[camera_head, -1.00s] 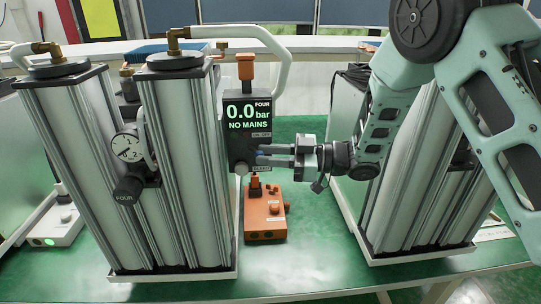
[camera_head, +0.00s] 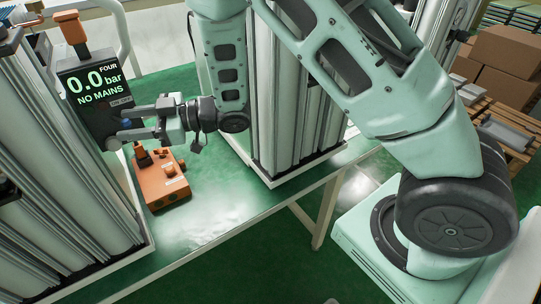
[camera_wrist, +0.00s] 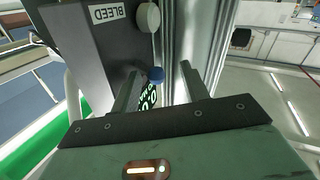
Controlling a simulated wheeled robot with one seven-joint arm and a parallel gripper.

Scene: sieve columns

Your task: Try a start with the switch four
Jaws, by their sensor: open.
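The dark control box (camera_head: 95,95) of column four shows "FOUR", "0.0 bar" and "NO MAINS" in the head view. A small blue knob (camera_wrist: 156,74) sits on the box, between my fingers in the wrist view. My gripper (camera_head: 116,127) is open at the box front, one finger on each side of the blue knob; I cannot tell whether they touch it. A pale round knob (camera_wrist: 148,17) beside a "BLEED" label lies just beyond the fingertips. My fingers partly cover the lower box front in the head view.
An orange box (camera_head: 163,186) with an orange-topped plug stands on the green bench (camera_head: 225,200) below my gripper. Metal columns stand left (camera_head: 45,150) and right (camera_head: 285,110) of my forearm. Cartons (camera_head: 505,60) lie at the far right.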

